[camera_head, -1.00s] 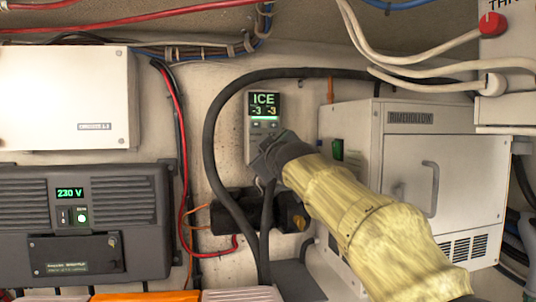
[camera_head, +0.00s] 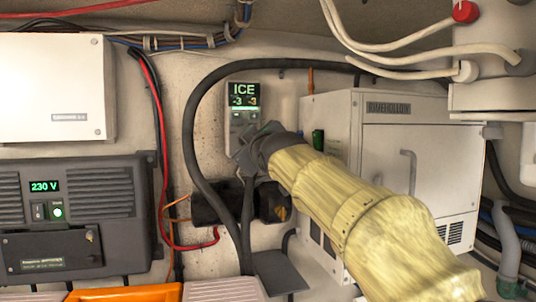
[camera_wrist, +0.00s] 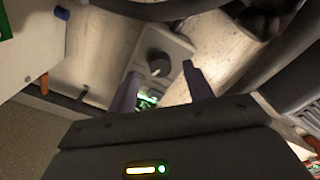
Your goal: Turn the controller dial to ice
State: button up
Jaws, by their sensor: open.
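The controller (camera_head: 243,97) is a pale upright box on the back wall, its lit screen reading ICE with -3 and -3 below. Its dial is hidden behind my gripper in the head view. In the wrist view the dark round dial (camera_wrist: 158,63) shows on the controller's face, with a light mark on its edge. The green-lit screen shows in part below it. My gripper (camera_head: 257,148) is in front of the controller's lower part. In the wrist view its two fingers (camera_wrist: 160,82) are spread, empty, one to each side of the dial; I see no contact with it.
A thick black cable (camera_head: 188,135) loops around the controller's left and top. A white cabinet (camera_head: 400,150) with a handle stands close on the right. A dark 230 V unit (camera_head: 75,215) is at left. A black part (camera_head: 212,203) sits below the controller.

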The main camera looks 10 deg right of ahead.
jog(key=s+d+b, duration=0.2)
jog(key=s+d, duration=0.1)
jog(key=s, duration=1.1)
jog(key=shift+b, duration=0.4)
